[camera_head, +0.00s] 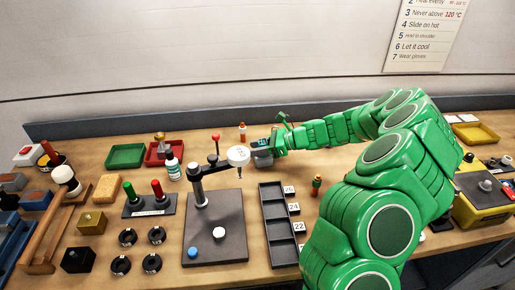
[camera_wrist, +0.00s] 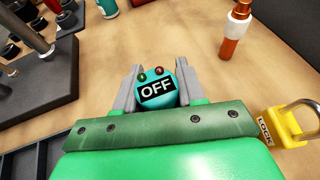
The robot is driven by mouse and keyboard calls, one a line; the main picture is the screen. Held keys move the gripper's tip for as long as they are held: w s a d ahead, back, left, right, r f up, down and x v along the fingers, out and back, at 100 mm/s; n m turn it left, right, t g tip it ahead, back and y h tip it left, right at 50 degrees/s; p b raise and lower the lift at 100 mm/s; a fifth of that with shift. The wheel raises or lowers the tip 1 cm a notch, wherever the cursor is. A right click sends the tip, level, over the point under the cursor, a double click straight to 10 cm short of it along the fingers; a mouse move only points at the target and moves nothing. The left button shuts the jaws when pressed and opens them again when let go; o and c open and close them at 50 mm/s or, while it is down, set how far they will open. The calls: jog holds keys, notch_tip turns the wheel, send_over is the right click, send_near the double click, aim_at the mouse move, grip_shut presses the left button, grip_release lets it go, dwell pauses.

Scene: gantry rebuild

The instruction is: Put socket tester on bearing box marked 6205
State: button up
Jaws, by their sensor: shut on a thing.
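The socket tester (camera_wrist: 157,75) is a teal block with a black OFF label and a green and a red light on its end. My gripper (camera_wrist: 157,90) is shut on it, with one grey finger on each side. In the head view my gripper (camera_head: 262,151) is at the back middle of the bench, right of the white-headed stand; the tester there is small and mostly hidden. I cannot tell whether it touches the bench. No marking 6205 is readable in either view, so I cannot tell which thing is the bearing box.
A stand with a white head (camera_head: 238,156) is left of my gripper. A dark compartment tray (camera_head: 272,215) with numbered tags lies in front. An orange bottle (camera_head: 242,132) is behind. Green (camera_head: 126,156) and red trays lie left. A yellow padlock (camera_wrist: 290,128) shows beside my gripper.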

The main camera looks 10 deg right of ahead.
jog(key=shift+f, duration=0.1)
jog(key=o, duration=1)
jog(key=shift+o, duration=0.2)
jog(key=v, duration=1.2)
